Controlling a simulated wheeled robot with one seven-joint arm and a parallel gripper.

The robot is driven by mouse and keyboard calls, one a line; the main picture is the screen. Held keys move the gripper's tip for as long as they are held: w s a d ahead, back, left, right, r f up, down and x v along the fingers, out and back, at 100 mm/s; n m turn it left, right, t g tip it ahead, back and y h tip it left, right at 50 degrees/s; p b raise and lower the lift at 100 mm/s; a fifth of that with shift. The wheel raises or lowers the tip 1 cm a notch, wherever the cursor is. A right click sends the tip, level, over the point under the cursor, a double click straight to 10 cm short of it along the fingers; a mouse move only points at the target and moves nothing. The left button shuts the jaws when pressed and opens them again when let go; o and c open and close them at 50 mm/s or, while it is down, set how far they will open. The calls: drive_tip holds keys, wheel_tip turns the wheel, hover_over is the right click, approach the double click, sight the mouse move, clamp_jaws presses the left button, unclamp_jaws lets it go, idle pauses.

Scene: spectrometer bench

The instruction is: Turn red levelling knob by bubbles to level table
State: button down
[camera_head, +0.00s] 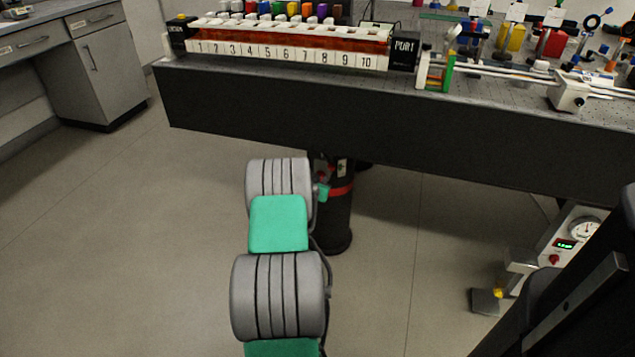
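The optical table (300,122) is a long dark slab with a perforated top. A black cylindrical leg (338,228) with a red band (342,190) stands under it. A small reddish part (323,174) shows by the top of the leg, partly behind my arm; I cannot tell whether it is the red levelling knob. I cannot make out the level bubbles. My arm, grey with green covers, reaches from the bottom of the view towards the leg. Its far end is hidden behind its own links, so my gripper does not show.
A panel (571,238) with a round gauge, green display and small red knob stands under the table at right. A numbered rack (290,52) and optics stand on the table. Grey cabinets (95,70) are at left. The floor (130,250) at left is clear.

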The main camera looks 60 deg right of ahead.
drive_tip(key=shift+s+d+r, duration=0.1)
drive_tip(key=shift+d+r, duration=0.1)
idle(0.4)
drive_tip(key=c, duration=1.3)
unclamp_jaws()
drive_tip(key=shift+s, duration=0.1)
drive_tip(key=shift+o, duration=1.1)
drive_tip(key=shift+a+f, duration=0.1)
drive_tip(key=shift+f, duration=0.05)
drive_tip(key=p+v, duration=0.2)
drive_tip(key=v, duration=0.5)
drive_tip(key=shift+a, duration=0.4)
